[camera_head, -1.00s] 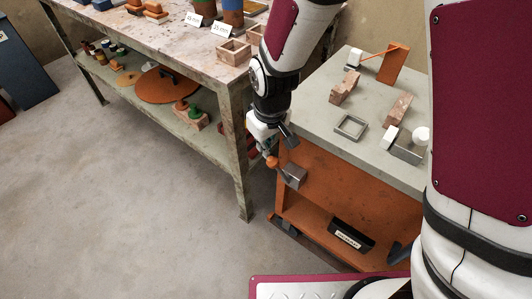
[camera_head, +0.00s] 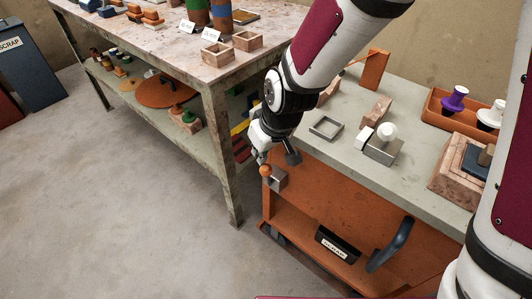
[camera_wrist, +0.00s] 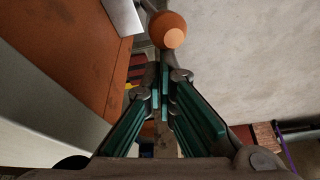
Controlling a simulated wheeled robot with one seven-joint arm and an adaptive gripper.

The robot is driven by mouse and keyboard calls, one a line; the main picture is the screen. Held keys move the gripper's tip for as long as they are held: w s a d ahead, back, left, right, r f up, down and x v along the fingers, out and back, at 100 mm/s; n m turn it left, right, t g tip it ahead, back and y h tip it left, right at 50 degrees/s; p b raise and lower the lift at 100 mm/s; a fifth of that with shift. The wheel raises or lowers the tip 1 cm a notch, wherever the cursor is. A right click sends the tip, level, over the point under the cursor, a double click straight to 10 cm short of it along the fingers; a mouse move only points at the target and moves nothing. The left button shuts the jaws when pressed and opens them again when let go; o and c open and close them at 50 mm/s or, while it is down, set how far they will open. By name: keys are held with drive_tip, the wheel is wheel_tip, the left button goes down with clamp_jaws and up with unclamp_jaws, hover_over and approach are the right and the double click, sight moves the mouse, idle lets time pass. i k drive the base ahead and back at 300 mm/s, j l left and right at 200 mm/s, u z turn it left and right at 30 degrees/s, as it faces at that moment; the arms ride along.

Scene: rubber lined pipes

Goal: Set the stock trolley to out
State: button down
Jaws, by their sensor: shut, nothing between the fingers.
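An orange trolley (camera_head: 330,190) with a grey-green top stands right of centre in the head view. I take it to be the stock trolley. An orange ball knob (camera_head: 266,170) sits by a grey metal block (camera_head: 278,180) on its left end. My gripper (camera_head: 258,158) is at that end, close to the knob, and is shut and empty. In the wrist view the closed fingers (camera_wrist: 164,72) point at the knob (camera_wrist: 168,30), which lies just beyond the tips. I cannot tell whether they touch it.
A workbench (camera_head: 215,90) stands left of the trolley, its leg near my gripper. The trolley top carries a square frame (camera_head: 327,127), blocks and an orange tray (camera_head: 437,103). A dark curved handle (camera_head: 392,245) and a black labelled bin (camera_head: 338,243) are lower down.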

sight(407, 204)
drive_tip(key=k+l, duration=0.4)
drive_tip(key=l, duration=0.2)
drive_tip(key=k, duration=0.45)
